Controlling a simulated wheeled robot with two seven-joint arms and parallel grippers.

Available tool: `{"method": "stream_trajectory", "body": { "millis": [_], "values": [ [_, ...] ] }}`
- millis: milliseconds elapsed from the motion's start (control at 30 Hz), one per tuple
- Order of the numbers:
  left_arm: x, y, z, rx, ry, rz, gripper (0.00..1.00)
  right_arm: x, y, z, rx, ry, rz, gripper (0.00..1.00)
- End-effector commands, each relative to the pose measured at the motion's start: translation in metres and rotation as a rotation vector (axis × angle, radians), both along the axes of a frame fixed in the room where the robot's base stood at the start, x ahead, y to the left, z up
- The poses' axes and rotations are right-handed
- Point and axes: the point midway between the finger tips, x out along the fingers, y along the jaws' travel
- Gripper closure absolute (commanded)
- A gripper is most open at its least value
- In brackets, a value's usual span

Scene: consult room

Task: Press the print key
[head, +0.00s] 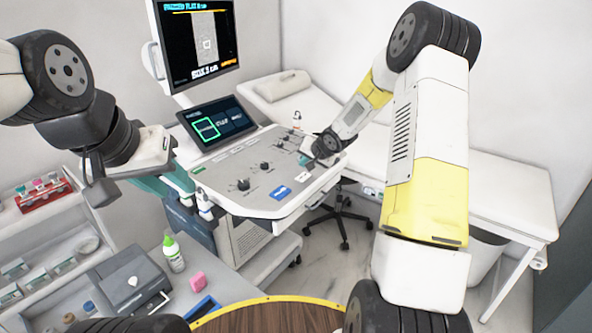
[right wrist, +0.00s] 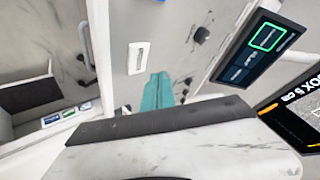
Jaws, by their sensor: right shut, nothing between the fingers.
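The ultrasound machine's grey console (head: 235,168) carries knobs, a blue key (head: 281,193) near its front edge, a white key (head: 303,178) to its right and a small green key (head: 199,169) at the left. Their lettering is too small to read, so I cannot tell which is print. My right gripper (head: 304,159) is shut and empty over the console's right part, just behind the white key. In the right wrist view its teal fingers (right wrist: 158,92) point at the panel, close to a white key (right wrist: 138,58). Contact is not visible. My left gripper (head: 172,184) is beside the console's left edge; its jaws are unclear.
A touchscreen (head: 217,122) and a monitor (head: 197,42) rise behind the console. White bottles (head: 204,205) stand at its left side. An exam bed (head: 400,150) is behind on the right. A round wooden table (head: 265,318) is at the front.

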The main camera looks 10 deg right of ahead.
Motion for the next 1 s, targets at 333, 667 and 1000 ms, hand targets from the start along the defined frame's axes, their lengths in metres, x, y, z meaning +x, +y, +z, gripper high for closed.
{"method": "stream_trajectory", "body": {
  "millis": [333,667,1000],
  "values": [
    [0.000,0.000,0.000,0.000,0.000,0.000,0.64,0.000,-0.001,0.027,0.000,0.000,-0.002,1.00],
    [0.000,0.000,0.000,0.000,0.000,0.000,0.64,0.000,0.000,0.027,-0.001,0.000,-0.001,1.00],
    [0.000,0.000,0.000,0.000,0.000,0.000,0.64,-0.002,-0.001,0.031,-0.012,-0.001,0.001,1.00]
  ]
}}
